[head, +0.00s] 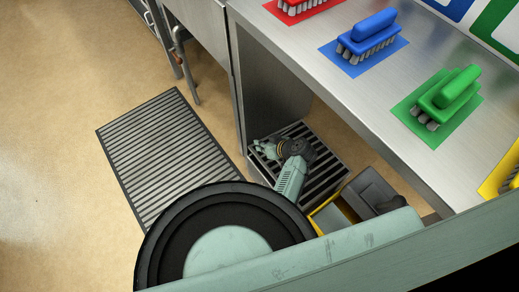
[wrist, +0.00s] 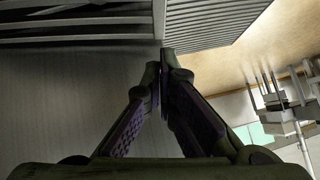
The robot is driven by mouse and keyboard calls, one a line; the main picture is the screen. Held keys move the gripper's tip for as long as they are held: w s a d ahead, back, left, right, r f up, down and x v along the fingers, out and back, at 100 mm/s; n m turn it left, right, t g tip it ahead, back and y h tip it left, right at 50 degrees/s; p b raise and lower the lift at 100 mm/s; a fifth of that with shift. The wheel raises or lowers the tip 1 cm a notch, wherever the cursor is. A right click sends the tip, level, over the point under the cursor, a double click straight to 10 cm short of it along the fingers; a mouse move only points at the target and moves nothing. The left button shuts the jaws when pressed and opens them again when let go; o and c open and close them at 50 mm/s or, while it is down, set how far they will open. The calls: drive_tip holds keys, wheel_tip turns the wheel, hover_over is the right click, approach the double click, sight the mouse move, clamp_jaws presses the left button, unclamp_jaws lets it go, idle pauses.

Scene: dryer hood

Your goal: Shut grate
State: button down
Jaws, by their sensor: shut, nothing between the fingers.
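A slatted metal grate (head: 165,150) with a dark frame appears flat over the floor at the left in the head view. A second slatted metal top (head: 325,178) sits on a box-like unit under the steel counter. I cannot tell which of the two the task means, or whether they are joined. My gripper (head: 259,148) is at the far left edge of the second slatted top, near the counter leg. In the wrist view my gripper (wrist: 163,70) is shut and empty, its fingertips close to the edge between dark slats (wrist: 80,30) and a finely slatted panel (wrist: 215,20). Contact is unclear.
The steel counter (head: 330,60) overhangs on the right, with a blue brush (head: 368,38) and a green brush (head: 447,95) on it. A yellow and grey bin (head: 340,215) stands beside my arm. Tan floor (head: 60,90) is open at the left.

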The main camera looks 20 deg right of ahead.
sight(257, 157)
drive_tip(key=shift+s+a+f, duration=0.1)
drive_tip(key=shift+a+f, duration=0.1)
drive_tip(key=shift+f, duration=0.7)
drive_tip(key=shift+s+a+f, duration=0.1)
drive_tip(key=shift+a+f, duration=0.05)
drive_tip(key=shift+f, duration=0.7)
drive_tip(key=f+b, duration=0.2)
drive_tip(key=a+f+b, duration=0.1)
drive_tip(key=f, duration=0.1)
drive_tip(key=shift+s+a+f, duration=0.1)
drive_tip(key=shift+s, duration=0.15)
